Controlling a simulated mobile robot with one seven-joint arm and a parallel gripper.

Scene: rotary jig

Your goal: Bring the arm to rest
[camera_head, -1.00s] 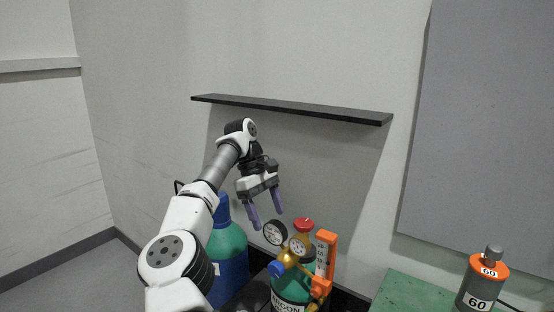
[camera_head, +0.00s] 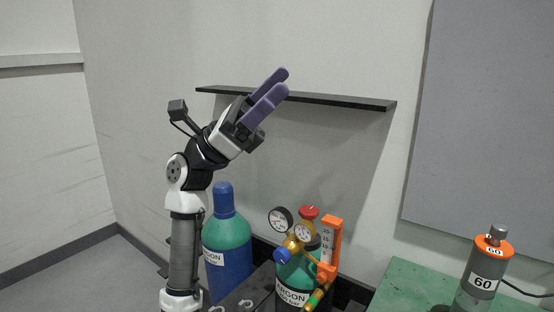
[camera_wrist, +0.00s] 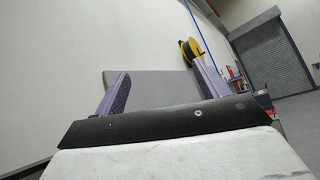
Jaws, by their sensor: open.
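My gripper (camera_head: 276,88) is raised in the head view, above the gas cylinders, with its two purple fingers pointing up and to the right. The fingers are apart and nothing is between them. They overlap the dark wall shelf in the picture; whether they touch it I cannot tell. In the wrist view my gripper (camera_wrist: 160,92) shows both purple fingers spread wide, with a wall, a grey panel and open room beyond them.
A black shelf (camera_head: 340,100) runs along the wall. Below stand a blue-green argon cylinder (camera_head: 228,245) and another with gauges and an orange flowmeter (camera_head: 329,248). A grey-orange cylinder marked 60 (camera_head: 480,275) is on the green table (camera_head: 405,285). A yellow reel (camera_wrist: 190,48) hangs far off.

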